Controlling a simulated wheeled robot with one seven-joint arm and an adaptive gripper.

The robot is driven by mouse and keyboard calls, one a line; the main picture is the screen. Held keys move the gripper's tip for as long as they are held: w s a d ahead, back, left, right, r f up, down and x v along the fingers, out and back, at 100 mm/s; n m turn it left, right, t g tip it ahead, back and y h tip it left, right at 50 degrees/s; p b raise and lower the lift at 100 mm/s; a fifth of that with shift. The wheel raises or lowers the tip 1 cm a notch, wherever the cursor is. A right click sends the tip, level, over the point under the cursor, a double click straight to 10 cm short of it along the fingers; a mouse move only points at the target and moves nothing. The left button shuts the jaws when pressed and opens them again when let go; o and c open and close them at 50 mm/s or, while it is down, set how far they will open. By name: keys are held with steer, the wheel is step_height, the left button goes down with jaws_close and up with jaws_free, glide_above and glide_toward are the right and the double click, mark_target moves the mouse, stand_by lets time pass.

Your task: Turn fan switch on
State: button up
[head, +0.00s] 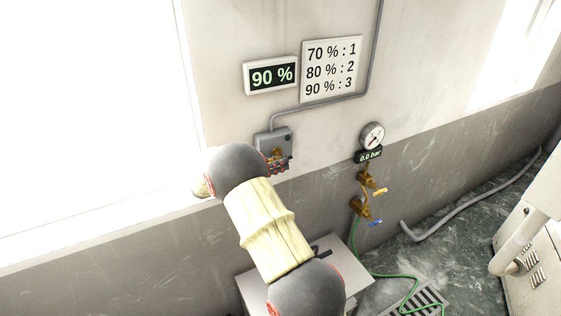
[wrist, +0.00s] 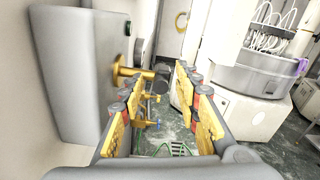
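A grey switch box (head: 267,139) is fixed to the wall below the display, and my arm hides its lower part. The box fills the upper left of the wrist view (wrist: 75,70). A brass stem (wrist: 122,74) sticks out from its face, with a dark round end between my fingertips. My gripper (wrist: 158,78) is open, with one finger on each side of the stem's end; I cannot tell whether they touch it. In the head view the gripper (head: 278,162) is partly hidden at the box.
A display (head: 272,75) reads 90 %; a sign (head: 331,69) lists 70 %:1, 80 %:2, 90 %:3. Right of the box are a gauge (head: 372,136) with a 0.0 bar readout, brass valves (head: 364,208) and a green hose. White machines (head: 530,245) stand right.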

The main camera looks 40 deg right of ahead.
steer(key=shift+s+d, duration=0.2)
steer(key=shift+d, duration=0.5)
steer(key=c, duration=0.3)
jaws_close()
